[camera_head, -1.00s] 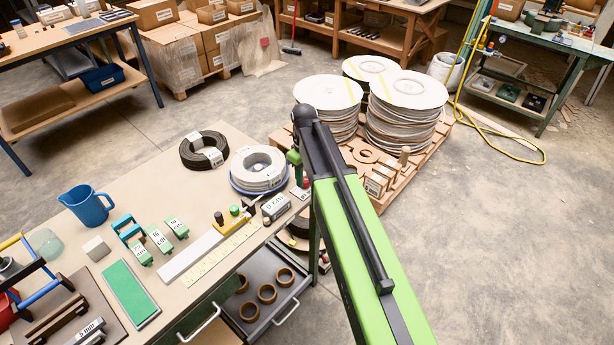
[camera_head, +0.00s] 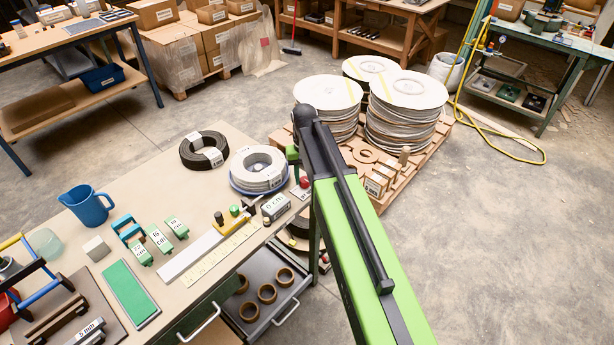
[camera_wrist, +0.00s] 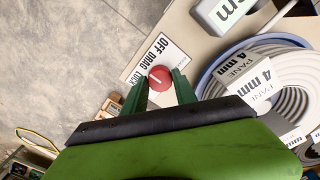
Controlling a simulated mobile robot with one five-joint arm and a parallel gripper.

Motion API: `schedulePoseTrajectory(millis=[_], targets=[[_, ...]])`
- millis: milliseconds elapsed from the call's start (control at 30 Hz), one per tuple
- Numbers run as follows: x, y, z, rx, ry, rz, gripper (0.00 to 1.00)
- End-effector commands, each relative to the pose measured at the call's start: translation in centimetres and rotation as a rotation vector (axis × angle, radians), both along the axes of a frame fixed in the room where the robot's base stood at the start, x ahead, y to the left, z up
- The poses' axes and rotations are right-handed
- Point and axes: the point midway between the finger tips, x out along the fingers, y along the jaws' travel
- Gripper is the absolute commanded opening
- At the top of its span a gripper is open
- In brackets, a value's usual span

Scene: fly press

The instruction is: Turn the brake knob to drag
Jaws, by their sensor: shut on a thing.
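The red brake knob (camera_wrist: 161,78) sits beside a white label plate (camera_wrist: 158,55) reading OFF, DRAG, LOCK in the wrist view. A pale line crosses its face, slanting towards the label; I cannot tell exactly which word it points at. My gripper (camera_wrist: 160,84) has its two green fingers on either side of the knob, shut on it. In the head view the red knob (camera_head: 305,182) shows at the bench's right corner, and my arm hides most of the gripper.
A white cable coil in a blue dish (camera_head: 258,170) stands close beside the knob. A grey 0 cm block (camera_head: 275,207) lies in front. A drawer (camera_head: 265,300) with brown rings is open below. Stacked reels (camera_head: 405,110) stand on a pallet behind my arm.

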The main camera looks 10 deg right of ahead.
Motion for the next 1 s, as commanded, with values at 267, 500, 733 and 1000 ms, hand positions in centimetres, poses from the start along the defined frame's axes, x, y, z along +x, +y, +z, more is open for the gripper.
schedulePoseTrajectory(millis=[267, 500, 733, 1000], targets=[[0.30, -0.04, 0.04, 0.000, -0.008, -0.015, 0.00], [0.31, -0.04, 0.04, 0.000, -0.009, -0.014, 0.38], [0.18, -0.02, 0.02, 0.000, -0.005, -0.013, 0.55], [0.11, 0.00, 0.31, 0.000, -0.003, -0.013, 0.55]])
